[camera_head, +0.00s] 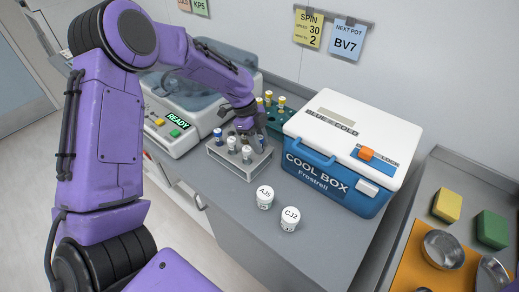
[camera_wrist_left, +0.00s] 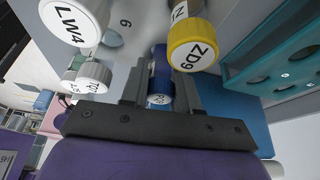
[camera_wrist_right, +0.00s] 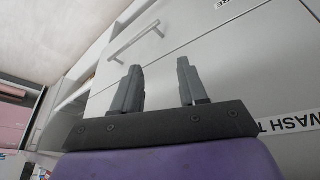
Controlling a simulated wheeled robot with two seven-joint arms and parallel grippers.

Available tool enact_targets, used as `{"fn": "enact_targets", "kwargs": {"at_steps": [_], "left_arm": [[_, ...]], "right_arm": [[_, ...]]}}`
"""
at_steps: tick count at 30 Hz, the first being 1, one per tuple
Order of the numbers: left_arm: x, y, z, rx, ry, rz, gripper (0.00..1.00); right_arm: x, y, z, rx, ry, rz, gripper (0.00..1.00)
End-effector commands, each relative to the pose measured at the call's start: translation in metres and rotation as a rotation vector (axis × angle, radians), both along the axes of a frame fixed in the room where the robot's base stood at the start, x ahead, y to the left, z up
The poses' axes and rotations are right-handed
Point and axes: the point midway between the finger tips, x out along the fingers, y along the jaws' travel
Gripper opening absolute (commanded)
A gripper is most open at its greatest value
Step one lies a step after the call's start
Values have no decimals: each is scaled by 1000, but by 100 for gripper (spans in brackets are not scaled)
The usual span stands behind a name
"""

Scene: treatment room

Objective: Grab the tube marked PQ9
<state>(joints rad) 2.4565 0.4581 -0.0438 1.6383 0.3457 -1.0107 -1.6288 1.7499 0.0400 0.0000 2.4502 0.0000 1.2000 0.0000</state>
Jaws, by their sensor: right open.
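My left gripper (camera_head: 248,133) reaches down into the white tube rack (camera_head: 237,166) from above in the head view. In the left wrist view its two fingers (camera_wrist_left: 161,88) lie close on both sides of a blue tube (camera_wrist_left: 161,68). The small white label on that tube's end starts with what looks like PQ; the rest is too small to read. A white cap marked LW4 (camera_wrist_left: 72,20) and a yellow cap marked ZD9 (camera_wrist_left: 194,45) are close beside the fingers. My right gripper (camera_wrist_right: 160,85) is open and empty, in front of grey cabinet fronts.
A teal rack (camera_head: 287,120) with yellow-capped tubes stands behind. The READY machine (camera_head: 178,125) is left, the blue cool box (camera_head: 335,183) right. Pots AJ5 (camera_head: 265,198) and CJ2 (camera_head: 289,220) stand in front.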

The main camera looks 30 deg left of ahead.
Motion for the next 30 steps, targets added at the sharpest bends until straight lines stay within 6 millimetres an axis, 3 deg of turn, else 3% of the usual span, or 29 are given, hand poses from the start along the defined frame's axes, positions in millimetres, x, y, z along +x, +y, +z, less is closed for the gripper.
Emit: {"fn": "enact_targets", "kwargs": {"at_steps": [11, 14, 24, 30], "left_arm": [[0, 0, 0, 0, 0, 1, 0], [1, 0, 11, -1, -3, -1, 0], [1, 0, 88, -1, -3, -1, 0], [0, 0, 138, -1, 0, 1, 0]], "right_arm": [[0, 0, -1, 0, 0, 0, 43], [0, 0, -4, 0, 0, 0, 43], [0, 0, -15, 0, 0, 0, 43], [0, 0, 23, 0, 0, 0, 43]]}}
